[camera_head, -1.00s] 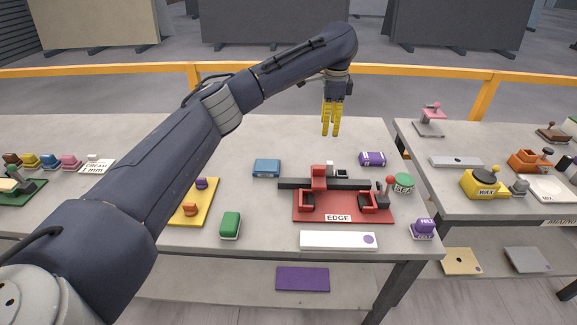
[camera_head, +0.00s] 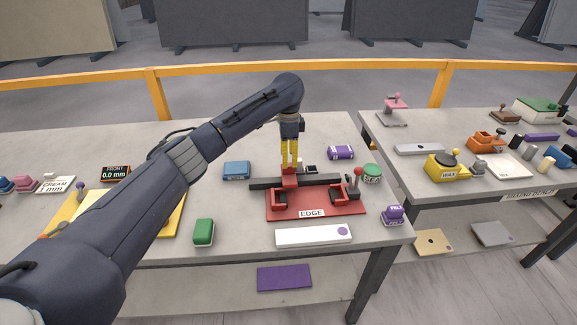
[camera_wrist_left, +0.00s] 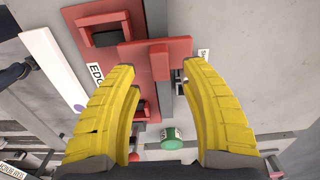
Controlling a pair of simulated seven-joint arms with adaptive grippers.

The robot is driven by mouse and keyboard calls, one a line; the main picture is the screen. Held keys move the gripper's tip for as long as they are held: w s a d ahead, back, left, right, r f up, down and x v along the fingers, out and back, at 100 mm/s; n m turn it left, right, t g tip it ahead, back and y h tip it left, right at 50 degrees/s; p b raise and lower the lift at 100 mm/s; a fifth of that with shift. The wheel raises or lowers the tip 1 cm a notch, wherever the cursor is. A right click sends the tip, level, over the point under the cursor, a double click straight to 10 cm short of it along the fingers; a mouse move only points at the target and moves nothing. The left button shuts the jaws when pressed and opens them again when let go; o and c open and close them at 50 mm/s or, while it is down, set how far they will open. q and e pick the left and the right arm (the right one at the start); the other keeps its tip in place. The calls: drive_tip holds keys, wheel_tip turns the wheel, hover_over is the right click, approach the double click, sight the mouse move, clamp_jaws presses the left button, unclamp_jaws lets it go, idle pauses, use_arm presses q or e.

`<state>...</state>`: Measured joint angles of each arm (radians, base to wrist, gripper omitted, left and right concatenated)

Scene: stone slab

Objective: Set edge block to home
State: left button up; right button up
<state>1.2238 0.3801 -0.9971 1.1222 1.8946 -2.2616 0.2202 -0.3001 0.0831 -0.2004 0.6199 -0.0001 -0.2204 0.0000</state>
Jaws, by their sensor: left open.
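The red edge block (camera_head: 290,181) sits on a dark rail (camera_head: 262,184) along the back of the red EDGE base (camera_head: 318,204). In the left wrist view the block (camera_wrist_left: 155,52) lies ahead of and between my yellow fingertips (camera_wrist_left: 158,70). My left gripper (camera_head: 289,166) points down just above the block and is open. Whether a finger touches the block I cannot tell. A red-knobbed lever (camera_head: 357,178) stands at the base's right end. My right gripper is not in view.
A green-topped round button (camera_head: 372,172) and a purple FELT block (camera_head: 393,215) stand right of the base. A white slab (camera_head: 313,234) lies in front. A blue block (camera_head: 236,170) and a green block (camera_head: 203,231) lie to the left. A purple roll (camera_head: 341,152) lies behind.

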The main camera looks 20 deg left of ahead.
sight(289, 171)
use_arm(q)
drive_tip(key=shift+f, duration=2)
drive_tip(key=shift+c, duration=0.3)
clamp_jaws()
